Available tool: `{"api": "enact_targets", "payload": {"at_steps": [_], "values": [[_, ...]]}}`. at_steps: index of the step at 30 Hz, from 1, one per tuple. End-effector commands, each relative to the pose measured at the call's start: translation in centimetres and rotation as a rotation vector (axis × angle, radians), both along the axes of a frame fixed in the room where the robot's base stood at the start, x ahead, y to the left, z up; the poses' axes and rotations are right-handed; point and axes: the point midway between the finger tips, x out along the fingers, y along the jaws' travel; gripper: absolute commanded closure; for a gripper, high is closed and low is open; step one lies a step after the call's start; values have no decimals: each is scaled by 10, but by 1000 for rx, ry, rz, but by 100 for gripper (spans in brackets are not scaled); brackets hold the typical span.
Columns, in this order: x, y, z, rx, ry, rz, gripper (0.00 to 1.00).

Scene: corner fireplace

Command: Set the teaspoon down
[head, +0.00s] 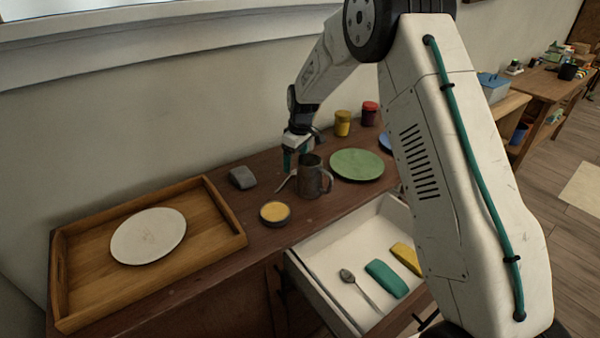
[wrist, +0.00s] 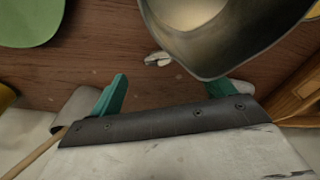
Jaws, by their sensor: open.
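A small pale metal piece, apparently part of the teaspoon (head: 286,183), lies on the brown cabinet top just left of the dark grey mug (head: 311,180). In the wrist view a short pale end (wrist: 157,59) shows on the wood beside the mug (wrist: 200,60), which hides anything behind it. My gripper (head: 296,160) is low over the cabinet top, behind and left of the mug. Its teal fingers (wrist: 168,92) are apart, with nothing seen held between them. The right finger is partly hidden by the mug.
A wooden tray (head: 221,240) with a white plate (head: 148,236) stands left. A yellow-filled bowl (head: 275,213), grey block (head: 242,178) and green plate (head: 357,164) are nearby. The open drawer (head: 318,258) holds another spoon (head: 360,291) and teal and yellow blocks.

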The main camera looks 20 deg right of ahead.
Motion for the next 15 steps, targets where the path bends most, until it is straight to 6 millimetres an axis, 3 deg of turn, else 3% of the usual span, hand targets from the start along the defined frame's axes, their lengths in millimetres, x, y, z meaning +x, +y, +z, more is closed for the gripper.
{"api": "enact_targets", "payload": {"at_steps": [6,14,15], "values": [[2,6,-34,0,3,3,19],[2,8,-38,0,1,4,19],[2,8,-38,0,1,4,30]]}}
